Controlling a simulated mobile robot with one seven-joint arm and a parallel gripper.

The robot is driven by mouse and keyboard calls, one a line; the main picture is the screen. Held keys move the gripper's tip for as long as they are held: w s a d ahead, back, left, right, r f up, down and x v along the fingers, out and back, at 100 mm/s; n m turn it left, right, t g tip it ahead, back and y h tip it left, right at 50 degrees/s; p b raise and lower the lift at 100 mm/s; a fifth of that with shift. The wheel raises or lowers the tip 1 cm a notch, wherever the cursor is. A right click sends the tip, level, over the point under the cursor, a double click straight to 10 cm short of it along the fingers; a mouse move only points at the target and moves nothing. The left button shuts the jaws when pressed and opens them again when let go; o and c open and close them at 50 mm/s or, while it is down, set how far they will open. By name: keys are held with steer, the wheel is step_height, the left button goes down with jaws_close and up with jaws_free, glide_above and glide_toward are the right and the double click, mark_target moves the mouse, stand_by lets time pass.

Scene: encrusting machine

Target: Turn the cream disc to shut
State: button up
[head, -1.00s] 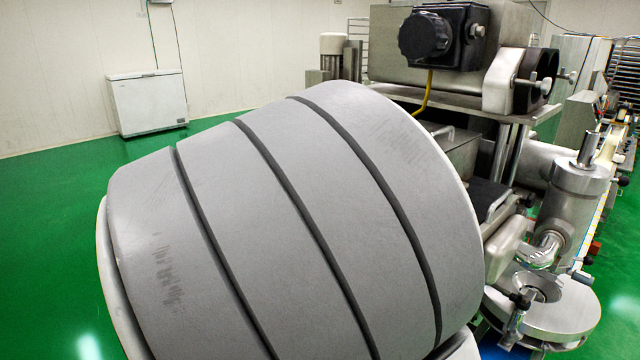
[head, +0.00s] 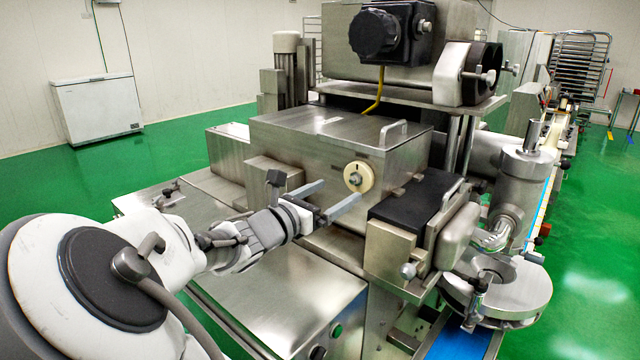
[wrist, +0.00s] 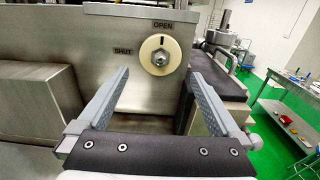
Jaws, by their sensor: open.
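The cream disc (head: 358,177) is a round knob with a metal hub on the front of a steel box. In the wrist view the cream disc (wrist: 160,55) has a dark mark at its top, under the label OPEN (wrist: 163,24). The label SHUT (wrist: 123,51) is to its left. My gripper (head: 330,195) is open and empty, in front of the box and just short of the disc. In the wrist view the two fingers of my gripper (wrist: 160,85) stand wide apart, below and to either side of the disc, not touching it.
The steel box (head: 300,150) has a handle (head: 394,133) on its lid. A black pad (head: 410,205) lies to the right of the disc. A steel cylinder (head: 525,170) and round plate (head: 510,300) stand farther right. A steel deck (head: 260,285) lies below my arm.

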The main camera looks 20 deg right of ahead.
mark_target(356, 180)
steer(key=x, duration=0.6)
steer(key=shift+w+d, duration=0.2)
steer(key=shift+d, duration=0.15)
steer(key=shift+c, duration=0.3)
steer(key=c, duration=1)
